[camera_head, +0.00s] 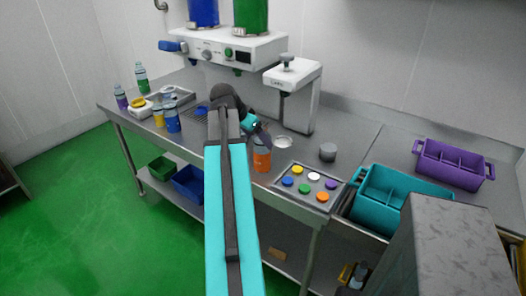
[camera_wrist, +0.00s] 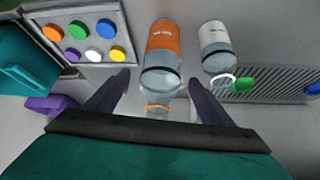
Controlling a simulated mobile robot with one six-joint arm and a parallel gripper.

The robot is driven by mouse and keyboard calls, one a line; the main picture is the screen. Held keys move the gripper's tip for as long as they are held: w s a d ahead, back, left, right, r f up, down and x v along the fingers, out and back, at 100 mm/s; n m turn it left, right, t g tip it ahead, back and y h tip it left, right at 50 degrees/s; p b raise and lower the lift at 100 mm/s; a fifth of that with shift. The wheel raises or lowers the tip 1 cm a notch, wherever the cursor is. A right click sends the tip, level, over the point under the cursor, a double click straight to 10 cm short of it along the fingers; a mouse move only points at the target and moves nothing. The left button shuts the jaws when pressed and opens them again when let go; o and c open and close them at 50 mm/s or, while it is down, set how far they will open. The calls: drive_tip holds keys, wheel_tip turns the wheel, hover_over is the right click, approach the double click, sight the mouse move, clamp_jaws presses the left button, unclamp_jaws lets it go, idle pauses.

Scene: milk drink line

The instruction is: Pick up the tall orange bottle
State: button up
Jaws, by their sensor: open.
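The tall orange bottle (camera_head: 262,160) stands on the steel table, just left of the tray of coloured discs. In the wrist view the orange bottle (camera_wrist: 164,40) lies ahead between my fingers, its clear end nearest me. My gripper (camera_head: 262,137) is above and beside the bottle in the head view and partly hides its upper part. In the wrist view my gripper (camera_wrist: 159,78) is open, with one dark finger to each side and a gap on both sides of the bottle. I see no contact.
A white-labelled bottle (camera_wrist: 214,40) stands close right of the orange one in the wrist view. The disc tray (camera_head: 310,183) is close by. A teal crate (camera_head: 385,202) and purple crate (camera_head: 450,166) stand right. The white machine (camera_head: 300,92) rises behind.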

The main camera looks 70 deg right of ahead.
drive_tip(key=shift+p+x, duration=0.95)
drive_tip(key=shift+x, duration=1.7)
drive_tip(key=c, duration=1.1)
drive_tip(key=shift+r, duration=0.15)
drive_tip(key=shift+r+b, duration=0.75)
drive_tip(key=shift+r, duration=0.9)
drive_tip(key=shift+w+a+r+b, duration=0.25)
drive_tip(key=shift+w+a+b, duration=0.3)
drive_tip(key=shift+w+a, duration=1.3)
drive_tip(key=shift+w+a+r+b, duration=0.25)
drive_tip(key=shift+w+a+b, duration=0.35)
drive_tip(key=shift+w+a, duration=1.3)
drive_tip(key=shift+w+a+r+b, duration=0.25)
drive_tip(key=shift+w+a+b, duration=0.5)
drive_tip(key=shift+a, duration=2)
drive_tip(key=shift+w, duration=0.2)
